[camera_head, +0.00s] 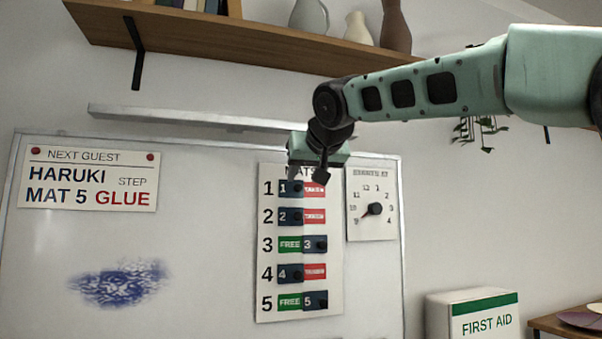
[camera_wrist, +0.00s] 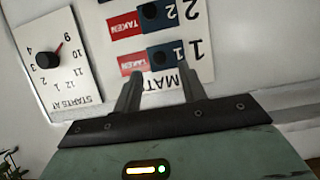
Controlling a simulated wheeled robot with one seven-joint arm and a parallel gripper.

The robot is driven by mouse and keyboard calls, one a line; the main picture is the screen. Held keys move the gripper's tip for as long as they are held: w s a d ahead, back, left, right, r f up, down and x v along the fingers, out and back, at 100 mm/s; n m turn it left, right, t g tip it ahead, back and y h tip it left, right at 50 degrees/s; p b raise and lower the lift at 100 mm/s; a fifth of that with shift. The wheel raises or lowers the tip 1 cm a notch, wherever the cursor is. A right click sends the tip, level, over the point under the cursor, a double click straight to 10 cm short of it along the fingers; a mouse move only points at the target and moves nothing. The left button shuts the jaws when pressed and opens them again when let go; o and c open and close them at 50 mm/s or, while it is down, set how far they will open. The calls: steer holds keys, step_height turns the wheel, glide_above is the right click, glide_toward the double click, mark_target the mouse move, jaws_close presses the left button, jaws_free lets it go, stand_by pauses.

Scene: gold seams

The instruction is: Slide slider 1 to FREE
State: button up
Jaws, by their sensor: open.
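Slider 1 (camera_head: 285,188) is a dark blue block with a black knob in the top row of the white board (camera_head: 268,299). It sits at the left of its row, with a red TAKEN field (camera_head: 315,190) showing to its right. In the wrist view, turned upside down, slider 1 (camera_wrist: 174,53) and its knob (camera_wrist: 158,58) appear between the finger tips. My gripper (camera_head: 307,179) is open, in front of the top row, and partly hides it. Its two fingers (camera_wrist: 160,73) stand either side of the knob in view; I cannot tell whether they touch it.
Slider 2 (camera_head: 285,216) and slider 4 (camera_head: 285,275) sit left, showing TAKEN; slider 3 (camera_head: 312,244) and slider 5 (camera_head: 310,301) sit right, showing FREE. A dial card (camera_head: 371,225) hangs close to the right. A guest sign (camera_head: 90,180) hangs left, and a shelf (camera_head: 230,35) above.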

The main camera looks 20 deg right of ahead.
mark_target(299, 185)
steer(key=shift+p+x, duration=0.55)
steer(key=shift+x, duration=1.35)
